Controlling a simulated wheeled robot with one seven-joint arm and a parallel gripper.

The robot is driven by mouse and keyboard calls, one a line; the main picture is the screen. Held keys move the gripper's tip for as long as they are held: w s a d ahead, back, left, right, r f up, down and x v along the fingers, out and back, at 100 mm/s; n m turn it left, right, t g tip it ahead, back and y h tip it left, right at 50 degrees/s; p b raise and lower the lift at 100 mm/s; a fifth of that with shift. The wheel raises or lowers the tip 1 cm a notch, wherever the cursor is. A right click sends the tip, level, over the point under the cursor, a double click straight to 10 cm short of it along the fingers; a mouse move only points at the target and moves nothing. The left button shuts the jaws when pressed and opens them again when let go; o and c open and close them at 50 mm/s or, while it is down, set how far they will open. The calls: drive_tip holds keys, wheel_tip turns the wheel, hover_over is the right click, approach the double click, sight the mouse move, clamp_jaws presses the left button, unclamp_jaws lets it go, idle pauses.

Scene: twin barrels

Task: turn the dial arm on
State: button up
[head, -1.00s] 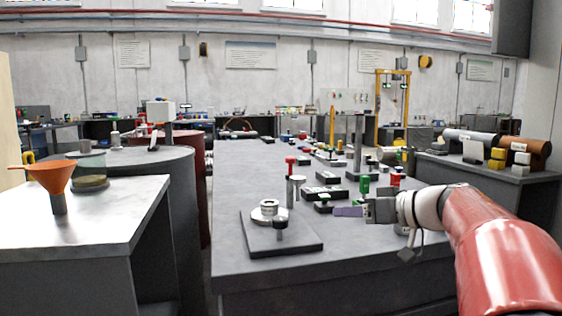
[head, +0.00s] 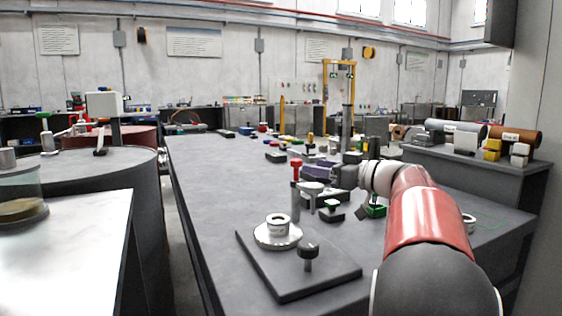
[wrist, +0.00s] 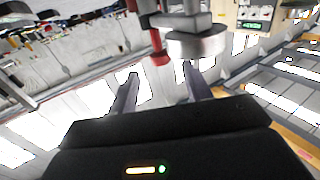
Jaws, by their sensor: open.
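The dial (head: 278,230) is a round silver disc with a raised hub on a dark square plate at the near end of the long table. A black knob (head: 308,252) stands at the disc's front right; how it joins the disc is not clear. My gripper (head: 312,172) is beyond and to the right of the dial, above the table, apart from the dial. In the wrist view my gripper (wrist: 160,82) has its two fingers apart with nothing held between them. A red and grey post (wrist: 160,40) and a grey round head (wrist: 197,44) show just beyond the fingers.
A red-topped post (head: 296,175) and a grey-headed post (head: 311,190) stand between the dial and my gripper. Several small fixtures crowd the table farther back. The left half of the long table (head: 205,180) is clear. A white-topped bench (head: 75,245) stands at left.

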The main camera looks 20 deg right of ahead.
sight(296, 163)
drive_tip(key=p+x, duration=0.1)
drive_tip(key=x, duration=0.6)
drive_tip(key=shift+a, duration=0.1)
drive_tip(key=shift+f, duration=0.1)
clamp_jaws()
